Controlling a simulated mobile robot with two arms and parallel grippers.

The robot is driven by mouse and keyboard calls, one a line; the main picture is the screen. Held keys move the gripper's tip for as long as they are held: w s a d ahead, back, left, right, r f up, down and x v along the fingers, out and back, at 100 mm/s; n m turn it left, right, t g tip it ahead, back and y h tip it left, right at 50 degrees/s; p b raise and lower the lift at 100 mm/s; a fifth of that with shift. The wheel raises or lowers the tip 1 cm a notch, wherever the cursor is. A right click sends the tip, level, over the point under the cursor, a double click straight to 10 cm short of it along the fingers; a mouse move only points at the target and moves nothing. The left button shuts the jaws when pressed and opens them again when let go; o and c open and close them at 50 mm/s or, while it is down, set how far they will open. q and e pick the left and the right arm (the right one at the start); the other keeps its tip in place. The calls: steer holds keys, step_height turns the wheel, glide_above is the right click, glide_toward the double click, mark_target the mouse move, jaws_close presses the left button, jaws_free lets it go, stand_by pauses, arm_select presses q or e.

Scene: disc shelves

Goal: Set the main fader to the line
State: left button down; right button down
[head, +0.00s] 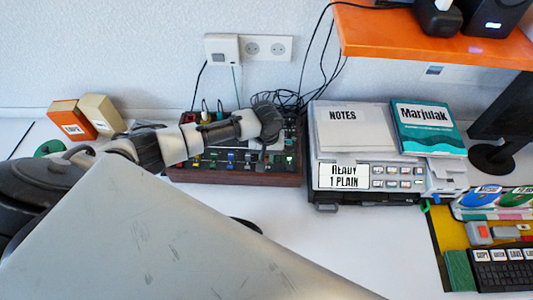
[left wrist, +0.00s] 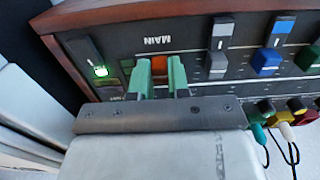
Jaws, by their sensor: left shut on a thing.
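The mixer (head: 235,177) is a dark panel with wooden sides and rows of coloured faders, standing on the desk against the wall. In the left wrist view the panel (left wrist: 190,32) appears upside down, with a "MAIN" label. The main fader (left wrist: 159,66) has an orange cap below that label. My left gripper (left wrist: 161,76) has green fingers on either side of the cap and is shut on it. In the head view my left gripper (head: 270,125) is over the mixer's right part, and its hand hides the fader. I cannot make out the target line.
Grey, blue and green faders (left wrist: 266,60) sit beside the main one, and coloured plugs (left wrist: 275,115) with cables stand along an edge. A printer-like device (head: 365,195) with a notes folder and teal book is to the right. An orange shelf (head: 430,38) overhangs the back right.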

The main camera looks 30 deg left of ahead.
arm_select(q)
steer(key=w, duration=0.1)
steer(key=w+a, duration=0.1)
steer(key=w, duration=0.1)
steer(key=shift+w+a+b, duration=0.3)
steer(key=shift+a+b, duration=0.05)
steer(key=c, duration=1.1)
jaws_free()
steer(key=shift+s, duration=0.1)
step_height(320, 180, up, 11)
steer(key=shift+f, duration=0.1)
